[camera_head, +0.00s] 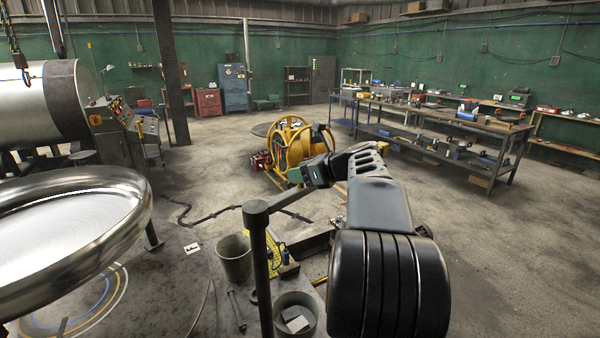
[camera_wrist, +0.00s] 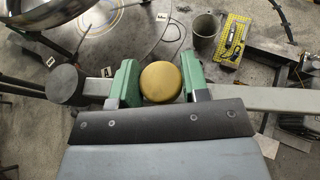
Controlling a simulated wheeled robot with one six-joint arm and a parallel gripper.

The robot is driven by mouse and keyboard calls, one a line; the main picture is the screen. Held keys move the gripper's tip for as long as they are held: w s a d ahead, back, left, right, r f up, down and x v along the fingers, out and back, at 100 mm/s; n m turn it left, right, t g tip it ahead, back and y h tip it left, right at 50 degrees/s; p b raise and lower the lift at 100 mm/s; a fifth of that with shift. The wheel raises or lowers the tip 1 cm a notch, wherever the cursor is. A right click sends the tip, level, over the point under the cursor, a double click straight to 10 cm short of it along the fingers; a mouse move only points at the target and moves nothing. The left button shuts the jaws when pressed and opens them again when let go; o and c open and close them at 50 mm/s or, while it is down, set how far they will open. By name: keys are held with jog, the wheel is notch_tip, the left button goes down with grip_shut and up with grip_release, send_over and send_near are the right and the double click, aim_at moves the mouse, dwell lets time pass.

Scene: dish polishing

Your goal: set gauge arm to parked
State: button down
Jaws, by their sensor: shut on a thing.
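The gauge arm is a flat grey bar (camera_wrist: 265,100) that runs sideways from the round dark cap (camera_wrist: 67,85) of an upright post. In the head view the post (camera_head: 260,270) stands in the foreground, and the bar (camera_head: 292,199) reaches from its top up and right to my gripper (camera_head: 312,177). In the wrist view my gripper (camera_wrist: 160,78) has its green jaws on both sides of a round brass knob (camera_wrist: 160,83) on the bar, shut on it. The jaws hide part of the bar. The large polished dish (camera_head: 130,230) is to the left of the post, and the bar points away from it.
A grey bucket (camera_head: 234,262) and a bin (camera_head: 296,318) stand on the floor near the post. A yellow reel (camera_head: 290,150) stands beyond my gripper. A workbench (camera_head: 440,118) is at the right. Open floor lies between it and my arm.

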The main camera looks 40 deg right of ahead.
jog(key=shift+s+d+m+h, duration=0.15)
jog(key=shift+s+m+h, duration=0.55)
jog(key=shift+s+h, duration=0.15)
jog(key=c, duration=0.7)
grip_release()
jog(key=shift+s, duration=0.15)
jog(key=b+v, duration=0.1)
jog(key=v, duration=1.2)
jog(key=shift+s+d+f+b, duration=0.1)
jog(key=shift+s+d+b, duration=0.05)
jog(key=shift+s+b, duration=0.25)
